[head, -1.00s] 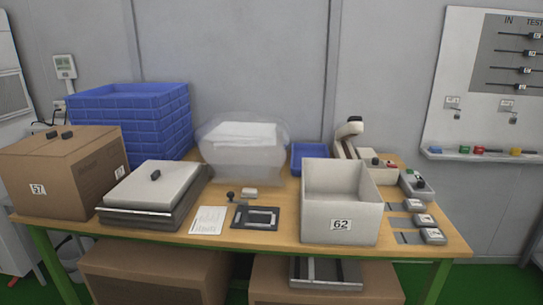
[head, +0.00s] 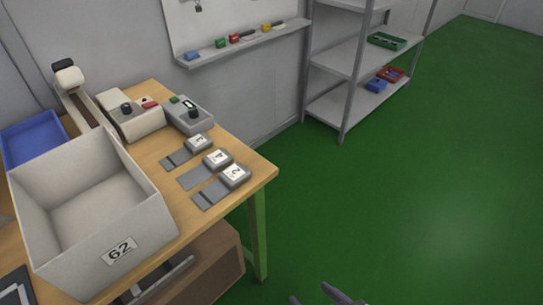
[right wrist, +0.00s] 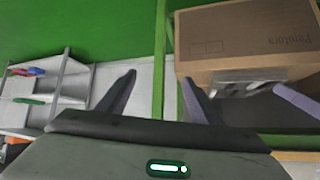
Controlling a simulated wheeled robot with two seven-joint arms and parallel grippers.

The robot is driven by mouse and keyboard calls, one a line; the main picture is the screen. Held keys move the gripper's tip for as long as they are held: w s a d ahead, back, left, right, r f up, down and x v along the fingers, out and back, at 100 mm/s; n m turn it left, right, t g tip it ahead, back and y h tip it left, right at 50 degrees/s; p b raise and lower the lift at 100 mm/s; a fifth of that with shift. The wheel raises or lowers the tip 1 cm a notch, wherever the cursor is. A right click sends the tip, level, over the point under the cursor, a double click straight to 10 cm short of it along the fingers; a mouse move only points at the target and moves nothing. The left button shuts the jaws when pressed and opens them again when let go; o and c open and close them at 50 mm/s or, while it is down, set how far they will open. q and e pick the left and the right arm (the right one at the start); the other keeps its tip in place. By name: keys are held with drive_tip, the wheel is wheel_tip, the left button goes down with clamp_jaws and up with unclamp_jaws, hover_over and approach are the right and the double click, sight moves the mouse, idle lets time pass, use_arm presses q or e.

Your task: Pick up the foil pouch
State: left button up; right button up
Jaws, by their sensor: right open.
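I cannot make out a foil pouch in the current views. On the table's right end lie three grey blocks with white labels 3 (head: 198,143), 4 (head: 216,158) and 2 (head: 235,175), each beside a flat grey strip. My right gripper (head: 318,298) shows only as fingertips at the bottom edge of the head view, over the floor and apart from the table. In the right wrist view its two fingers (right wrist: 159,78) stand apart with nothing between them. My left gripper is not in the head view.
A grey open box marked 62 (head: 150,228) stands on the wooden table (head: 255,172), by a blue bin (head: 30,140). Control units (head: 190,115) stand behind. A cardboard box (right wrist: 240,38) shows in the wrist view. Shelves (head: 345,100) stand at the wall; green floor (head: 400,200) is clear.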

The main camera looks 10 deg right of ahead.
drive_tip(key=o, duration=0.4)
drive_tip(key=w+a+r+t, duration=0.1)
drive_tip(key=w+r, duration=0.2)
drive_tip(key=w+a+r+t+y, duration=0.1)
drive_tip(key=w+a+r, duration=0.1)
drive_tip(key=w+r, duration=0.1)
drive_tip(key=w+a+r+n+t, duration=0.1)
drive_tip(key=w+r, duration=0.2)
drive_tip(key=w, duration=0.1)
drive_tip(key=shift+w+a+r+y, duration=0.15)
drive_tip(key=shift+w+a+y, duration=0.05)
drive_tip(key=shift+a+y, duration=0.2)
drive_tip(key=n+t+y, duration=0.1)
drive_tip(key=t+y, duration=0.1)
approach(237, 176)
drive_tip(key=shift+x, duration=4.35)
